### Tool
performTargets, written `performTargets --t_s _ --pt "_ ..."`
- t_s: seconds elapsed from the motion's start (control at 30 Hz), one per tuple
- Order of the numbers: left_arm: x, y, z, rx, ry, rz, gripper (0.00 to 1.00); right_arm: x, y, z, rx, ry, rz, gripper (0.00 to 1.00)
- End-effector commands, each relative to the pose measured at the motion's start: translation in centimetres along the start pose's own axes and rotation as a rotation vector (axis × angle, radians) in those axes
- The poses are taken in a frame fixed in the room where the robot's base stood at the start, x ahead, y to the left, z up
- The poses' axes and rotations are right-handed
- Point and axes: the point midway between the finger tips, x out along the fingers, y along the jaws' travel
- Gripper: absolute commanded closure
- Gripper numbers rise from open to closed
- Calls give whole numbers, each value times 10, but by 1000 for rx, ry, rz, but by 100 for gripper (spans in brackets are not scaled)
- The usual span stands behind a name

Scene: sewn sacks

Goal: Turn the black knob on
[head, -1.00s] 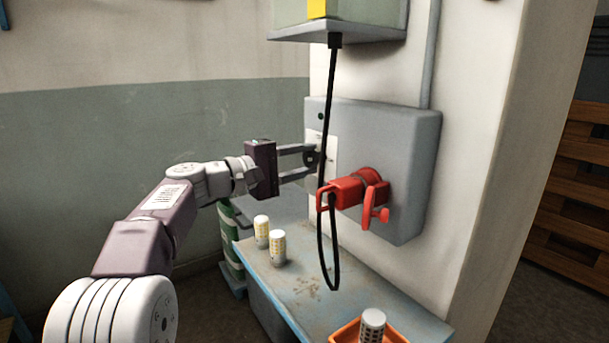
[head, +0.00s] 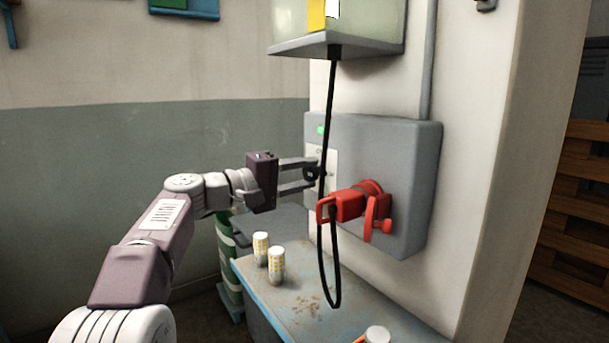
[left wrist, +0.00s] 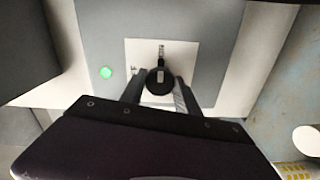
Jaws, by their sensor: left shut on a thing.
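The black knob (left wrist: 158,80) sits on a white plate (left wrist: 180,55) on the grey wall box (head: 412,160). In the left wrist view its pale pointer mark points to the top of the picture. My left gripper (head: 311,174) is shut on the knob, with one finger on each side of it; in the left wrist view the fingers (left wrist: 158,92) flank it. In the head view the fingers and a hanging black cable partly hide the knob. A small light (head: 320,130) on the box glows green, and it also shows in the left wrist view (left wrist: 106,72). My right gripper is not in view.
A red plug (head: 347,205) with a lever juts from the box, right of my left gripper. The black cable (head: 328,110) hangs in a loop in front of it. Two patterned cylinders (head: 277,265) stand on the worn blue bench (head: 310,295) below.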

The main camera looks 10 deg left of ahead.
Motion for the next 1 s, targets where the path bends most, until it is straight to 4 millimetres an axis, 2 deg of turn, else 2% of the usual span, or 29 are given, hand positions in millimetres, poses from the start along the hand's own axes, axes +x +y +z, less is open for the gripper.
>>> performTargets --t_s 0.03,0.1,0.47,0.8,1.0 --pt "0 -1 0 1 -2 -3 60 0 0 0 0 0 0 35" --pt "0 -1 0 1 -2 -2 41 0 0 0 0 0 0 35" --pt "-5 -1 0 0 1 -1 41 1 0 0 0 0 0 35" --pt "-75 0 -1 1 4 -2 41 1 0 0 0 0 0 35" --pt "-91 0 0 0 0 -1 41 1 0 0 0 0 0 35"
